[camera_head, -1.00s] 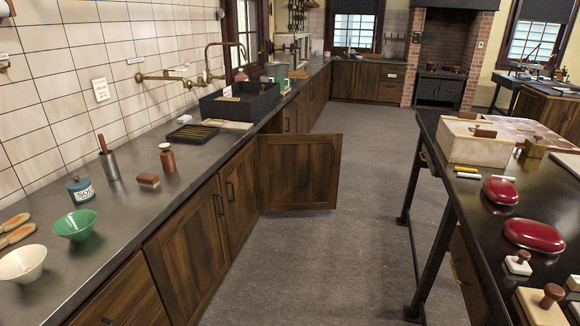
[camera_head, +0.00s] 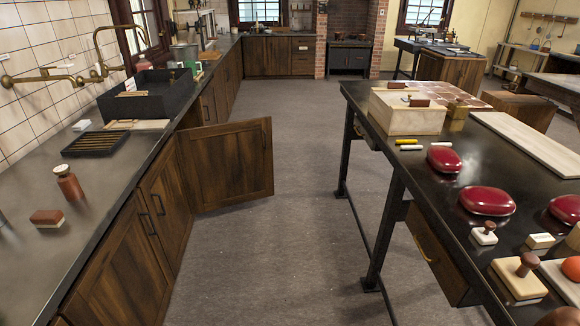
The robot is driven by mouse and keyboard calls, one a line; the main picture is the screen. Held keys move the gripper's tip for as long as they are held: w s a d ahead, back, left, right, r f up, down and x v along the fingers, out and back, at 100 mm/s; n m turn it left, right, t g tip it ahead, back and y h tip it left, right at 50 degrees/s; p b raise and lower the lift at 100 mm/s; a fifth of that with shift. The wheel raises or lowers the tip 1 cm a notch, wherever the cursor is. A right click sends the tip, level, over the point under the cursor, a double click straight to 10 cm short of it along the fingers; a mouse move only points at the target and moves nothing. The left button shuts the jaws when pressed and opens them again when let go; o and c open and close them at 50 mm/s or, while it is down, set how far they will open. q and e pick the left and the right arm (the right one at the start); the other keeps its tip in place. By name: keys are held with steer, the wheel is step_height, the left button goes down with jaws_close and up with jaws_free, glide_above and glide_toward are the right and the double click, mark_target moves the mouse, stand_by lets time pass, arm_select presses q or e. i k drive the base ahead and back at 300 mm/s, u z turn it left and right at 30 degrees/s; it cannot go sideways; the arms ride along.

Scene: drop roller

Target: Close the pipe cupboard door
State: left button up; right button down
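The pipe cupboard door (camera_head: 228,166) is a dark brown wooden panel in the lower cabinets on the left. It stands wide open, sticking out into the aisle below the black sink (camera_head: 148,97). The cupboard opening behind it is mostly hidden by the door and the counter. Two closed cabinet doors with dark handles (camera_head: 154,218) are on the near side of it. Neither of my grippers shows in the head view.
The grey floor (camera_head: 300,120) of the aisle is clear. A black table (camera_head: 370,100) on the right carries a pale box (camera_head: 408,112), red oval dishes (camera_head: 487,200) and stamps. The left counter (camera_head: 75,190) holds a brown bottle (camera_head: 69,184) and a brush (camera_head: 47,218).

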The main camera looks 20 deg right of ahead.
mark_target(230, 164)
steer(key=z, duration=1)
steer(key=i, duration=1.45)
steer(key=u, duration=0.6)
